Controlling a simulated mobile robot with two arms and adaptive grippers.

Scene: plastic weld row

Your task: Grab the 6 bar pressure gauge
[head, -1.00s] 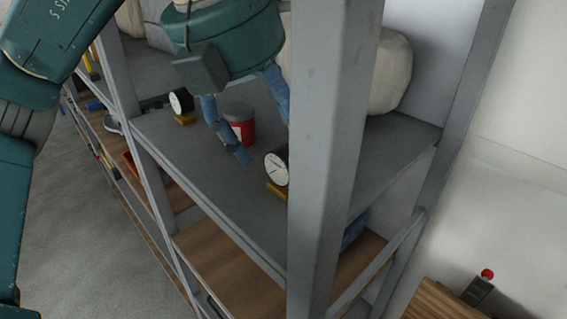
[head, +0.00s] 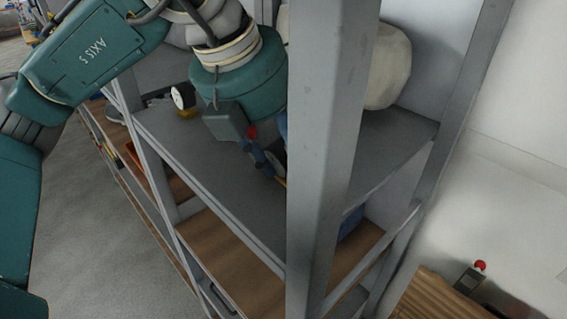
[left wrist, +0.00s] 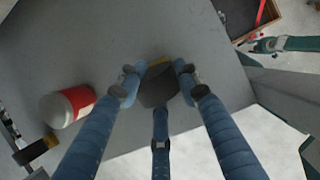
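A pressure gauge with a yellow base (head: 281,165) stands on the grey shelf near its front post, mostly hidden in the head view by my left gripper (head: 268,160) and the post. In the left wrist view the dark back of the gauge (left wrist: 158,90) lies between the three blue fingers of my left gripper (left wrist: 158,85). The fingers are spread around it; contact is hard to judge. The 6 bar marking cannot be read. A second gauge (head: 182,98) stands farther back on the shelf. A teal arm end (left wrist: 265,44), perhaps my right gripper, is too small to read.
The grey post (head: 330,150) rises close to the gauge. A pale rounded object (head: 388,65) is behind the post. The front part of the shelf (head: 215,180) is clear.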

